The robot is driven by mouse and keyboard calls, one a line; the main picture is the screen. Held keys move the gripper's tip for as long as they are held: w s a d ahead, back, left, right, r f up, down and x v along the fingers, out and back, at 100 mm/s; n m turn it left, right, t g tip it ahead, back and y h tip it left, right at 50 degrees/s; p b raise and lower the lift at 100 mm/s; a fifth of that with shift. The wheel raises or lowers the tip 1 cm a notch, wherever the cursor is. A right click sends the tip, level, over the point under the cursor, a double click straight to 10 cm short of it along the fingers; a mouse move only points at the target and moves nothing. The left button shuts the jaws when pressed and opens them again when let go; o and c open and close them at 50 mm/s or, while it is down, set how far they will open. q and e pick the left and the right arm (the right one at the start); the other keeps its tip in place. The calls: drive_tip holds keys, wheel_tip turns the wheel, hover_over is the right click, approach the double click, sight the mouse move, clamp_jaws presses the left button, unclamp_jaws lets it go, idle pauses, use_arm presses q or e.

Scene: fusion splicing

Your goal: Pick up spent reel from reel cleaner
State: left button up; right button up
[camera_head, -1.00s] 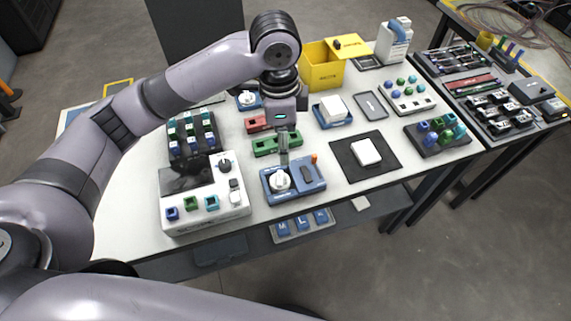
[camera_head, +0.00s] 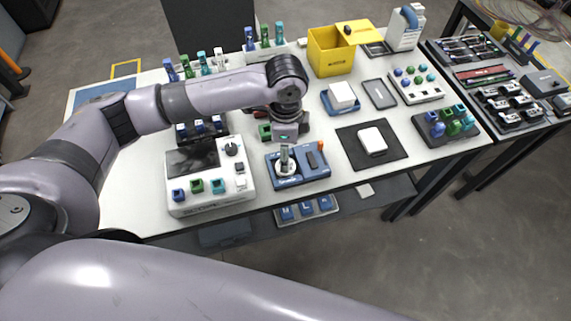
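A blue unit (camera_head: 315,172) at the front edge of the table, which looks like the reel cleaner, has a round white reel (camera_head: 286,170) on its left half. A dark slot and an orange piece are on its right half. My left gripper (camera_head: 284,158) points down right over the reel, its tips at or just above the reel's middle. It is too small to tell whether the fingers touch the reel, or are open or shut. My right gripper is out of view.
A white splicer-like box with a dark screen (camera_head: 191,160) stands close to the left. A black mat with a white block (camera_head: 372,140) lies to the right. A yellow bin (camera_head: 331,52) stands behind. My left forearm hides part of the table's back left.

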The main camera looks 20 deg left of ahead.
use_arm(q)
drive_tip(key=shift+w+f+p, duration=0.1)
drive_tip(key=shift+f+p, duration=0.2)
drive_tip(key=shift+f, duration=2.1)
drive_tip(key=shift+c, duration=0.6)
drive_tip(key=c, duration=1.1)
drive_tip(key=shift+r, duration=0.1)
